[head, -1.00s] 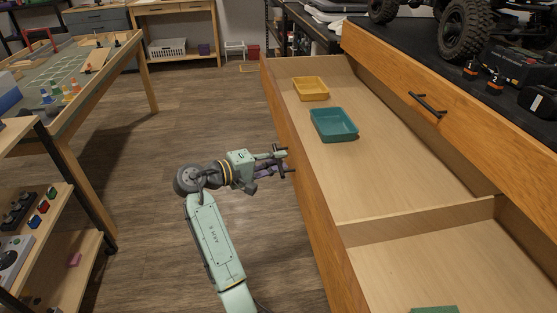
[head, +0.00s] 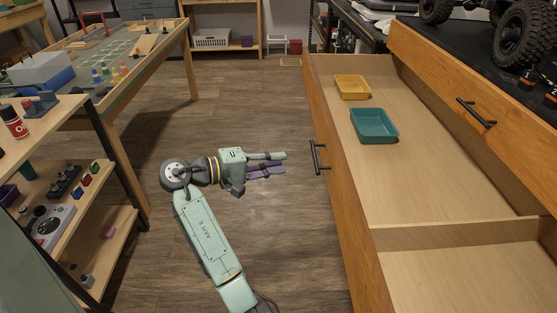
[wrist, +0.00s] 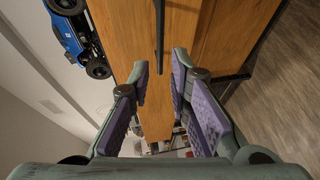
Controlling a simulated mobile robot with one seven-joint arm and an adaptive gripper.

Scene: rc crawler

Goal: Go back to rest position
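My gripper (head: 284,163) is in the middle of the head view, held above the wood floor to the left of the open drawer (head: 344,215). Its fingers point right, toward the drawer's black bar handle (head: 318,158), with a gap between fingertips and handle. In the wrist view my gripper (wrist: 160,78) has its purple-padded fingers spread apart with nothing between them. The wooden drawer front (wrist: 155,118) shows beyond the fingers.
The drawer holds a yellow tray (head: 352,88) and a teal tray (head: 374,126). A closed drawer front (head: 440,82) is above it. A shelf unit (head: 100,245) and a work table (head: 130,75) stand left. Floor between is clear.

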